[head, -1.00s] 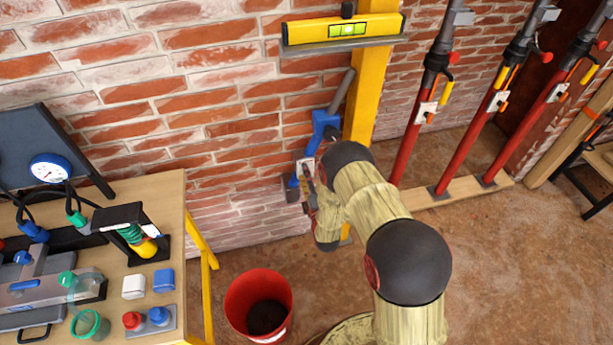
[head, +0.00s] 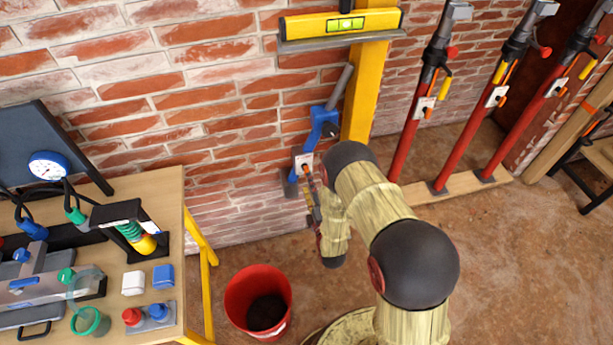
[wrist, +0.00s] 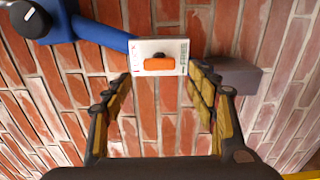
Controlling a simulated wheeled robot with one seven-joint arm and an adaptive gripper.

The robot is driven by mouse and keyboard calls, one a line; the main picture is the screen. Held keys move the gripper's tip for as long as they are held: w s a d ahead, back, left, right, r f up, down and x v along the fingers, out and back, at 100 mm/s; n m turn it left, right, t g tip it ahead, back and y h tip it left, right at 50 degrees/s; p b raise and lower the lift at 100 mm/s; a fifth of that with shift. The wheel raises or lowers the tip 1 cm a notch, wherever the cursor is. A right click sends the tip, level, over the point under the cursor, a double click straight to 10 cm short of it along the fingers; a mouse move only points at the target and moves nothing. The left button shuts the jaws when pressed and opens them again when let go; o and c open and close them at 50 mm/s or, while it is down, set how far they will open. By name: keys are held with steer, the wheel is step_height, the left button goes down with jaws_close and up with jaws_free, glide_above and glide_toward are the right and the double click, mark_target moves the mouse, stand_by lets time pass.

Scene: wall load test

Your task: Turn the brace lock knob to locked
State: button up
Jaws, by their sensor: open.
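The blue wall brace (head: 322,125) with a grey tube is mounted on the brick wall beside the yellow post. Near its lower end is a white plate (head: 303,161), also in the wrist view (wrist: 182,48). An orange lock knob (wrist: 159,63) sits on the plate, its bar lying about level across that picture. A round black knob (wrist: 30,19) is on the blue part at upper left. My gripper (wrist: 162,84) is open and empty. Its fingers flank the orange knob in the picture, apart from it. In the head view the gripper (head: 309,187) is partly hidden by my arm.
A yellow post (head: 368,90) with a spirit level (head: 340,23) on a ledge stands close by. A workbench (head: 165,205) is at left and a red bucket (head: 236,302) on the floor. Several red props stand at right. A grey block (wrist: 235,75) lies right of the plate.

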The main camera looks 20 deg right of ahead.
steer(key=s, duration=0.5)
stand_by(0.5)
